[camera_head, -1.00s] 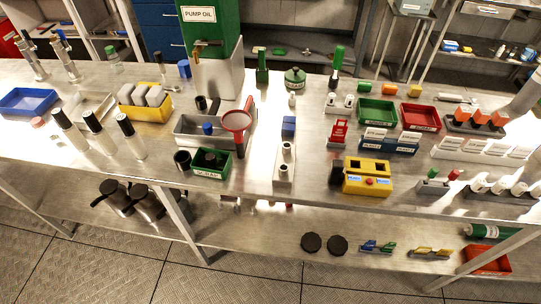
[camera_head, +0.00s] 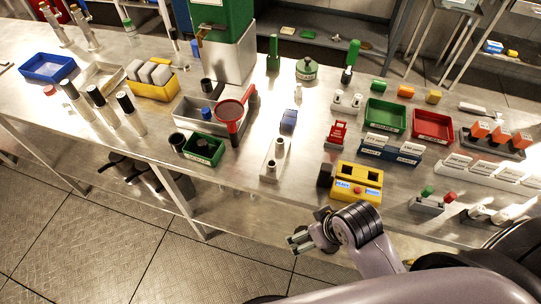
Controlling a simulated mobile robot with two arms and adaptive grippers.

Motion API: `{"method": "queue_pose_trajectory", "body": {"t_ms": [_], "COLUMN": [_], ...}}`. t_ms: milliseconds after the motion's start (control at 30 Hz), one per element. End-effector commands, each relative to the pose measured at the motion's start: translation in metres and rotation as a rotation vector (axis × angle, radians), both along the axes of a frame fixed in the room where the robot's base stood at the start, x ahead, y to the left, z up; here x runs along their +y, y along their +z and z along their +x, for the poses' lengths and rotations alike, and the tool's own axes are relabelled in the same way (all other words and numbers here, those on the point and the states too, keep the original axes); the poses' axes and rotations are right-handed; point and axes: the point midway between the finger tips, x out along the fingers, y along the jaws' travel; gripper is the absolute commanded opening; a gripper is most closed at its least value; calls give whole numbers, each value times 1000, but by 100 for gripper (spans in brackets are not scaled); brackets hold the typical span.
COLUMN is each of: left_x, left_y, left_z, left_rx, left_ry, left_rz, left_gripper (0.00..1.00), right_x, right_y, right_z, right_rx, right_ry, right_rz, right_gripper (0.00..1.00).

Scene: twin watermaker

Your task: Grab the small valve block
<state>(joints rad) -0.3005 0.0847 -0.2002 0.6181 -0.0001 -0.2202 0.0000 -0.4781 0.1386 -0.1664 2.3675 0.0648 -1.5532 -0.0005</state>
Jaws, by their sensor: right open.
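No object is labelled as the small valve block, and I cannot tell for certain which one it is. A small grey block (camera_head: 428,205) with a green and a red knob lies near the front edge at the right. A pale metal block (camera_head: 270,166) with two upright cylinders stands near the front edge at the centre. My right gripper (camera_head: 300,240) is open and empty, in front of the table's front edge, below and right of the pale block and left of the knobbed block. It touches neither. My left gripper is out of view.
A yellow box (camera_head: 358,184) with buttons stands near the table edge above my right gripper. A green scrap bin (camera_head: 203,151), a red funnel (camera_head: 229,111) and green (camera_head: 386,117) and red trays (camera_head: 432,126) crowd the metal table. Bare tabletop shows left of the yellow box.

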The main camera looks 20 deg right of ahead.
Motion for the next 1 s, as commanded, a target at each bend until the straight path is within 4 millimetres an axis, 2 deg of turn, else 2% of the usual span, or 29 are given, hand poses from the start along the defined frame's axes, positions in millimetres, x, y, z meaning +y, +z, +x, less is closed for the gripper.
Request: {"method": "queue_pose_trajectory", "body": {"t_ms": [33,67,367,567,800,1000], "left_x": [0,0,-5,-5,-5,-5], "left_y": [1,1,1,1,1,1], "left_z": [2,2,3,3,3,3], "left_rx": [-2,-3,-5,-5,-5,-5], "left_ry": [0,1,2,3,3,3], "left_rz": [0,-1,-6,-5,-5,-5], "left_gripper": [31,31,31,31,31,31], "right_x": [5,8,39,65,100,108], "right_y": [11,13,22,35,62,90], "right_z": [5,7,35,61,109,143], "right_rx": [-12,-14,-23,-28,-7,42], "right_ry": [17,28,133,244,465,620], "right_rz": [11,17,71,105,108,53], "right_gripper": [100,100,100,100,100,100]}}
